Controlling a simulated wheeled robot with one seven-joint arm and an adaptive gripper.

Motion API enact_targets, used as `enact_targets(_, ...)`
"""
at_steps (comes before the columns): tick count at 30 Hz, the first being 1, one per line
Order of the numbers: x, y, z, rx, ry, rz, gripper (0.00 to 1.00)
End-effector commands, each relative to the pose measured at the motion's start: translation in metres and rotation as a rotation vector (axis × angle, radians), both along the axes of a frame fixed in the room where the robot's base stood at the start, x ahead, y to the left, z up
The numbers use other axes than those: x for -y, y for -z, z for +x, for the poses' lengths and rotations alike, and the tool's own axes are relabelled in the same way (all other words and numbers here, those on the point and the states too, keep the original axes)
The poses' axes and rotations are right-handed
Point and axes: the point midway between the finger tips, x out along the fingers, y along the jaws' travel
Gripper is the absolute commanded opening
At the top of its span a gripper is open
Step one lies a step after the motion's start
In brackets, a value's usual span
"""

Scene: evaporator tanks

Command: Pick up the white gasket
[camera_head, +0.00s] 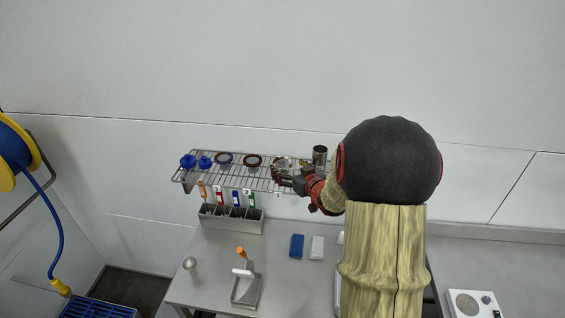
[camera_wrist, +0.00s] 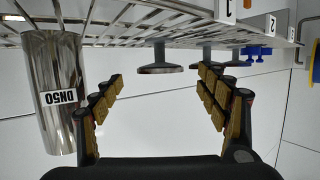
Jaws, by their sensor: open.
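A pale ring that looks like the white gasket (camera_head: 281,161) is at the right part of the wire shelf, partly hidden by my gripper (camera_head: 284,178). In the wrist view, a round grey disc on a short stem (camera_wrist: 160,69) appears edge-on between the fingertips of my gripper (camera_wrist: 161,78). I cannot tell its exact colour there, or whether the pale ring lies on it. My gripper is open and empty, with a clear gap on both sides of the disc.
A steel cup marked DN50 (camera_wrist: 54,92) stands close beside one finger. The wall is behind; the table (camera_head: 213,251) is below.

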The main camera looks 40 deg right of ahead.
Motion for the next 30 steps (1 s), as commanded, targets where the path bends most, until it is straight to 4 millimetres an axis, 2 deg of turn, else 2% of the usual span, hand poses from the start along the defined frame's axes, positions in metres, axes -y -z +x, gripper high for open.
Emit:
enact_targets(3,0.004,0.003,0.018,-0.001,-0.002,0.001,0.74)
enact_targets(7,0.008,0.007,0.031,0.0,-0.001,0.0,0.74)
enact_targets(17,0.01,0.009,0.035,0.0,0.001,-0.001,0.74)
enact_targets(30,0.01,0.009,0.035,0.0,0.0,-0.001,0.49)
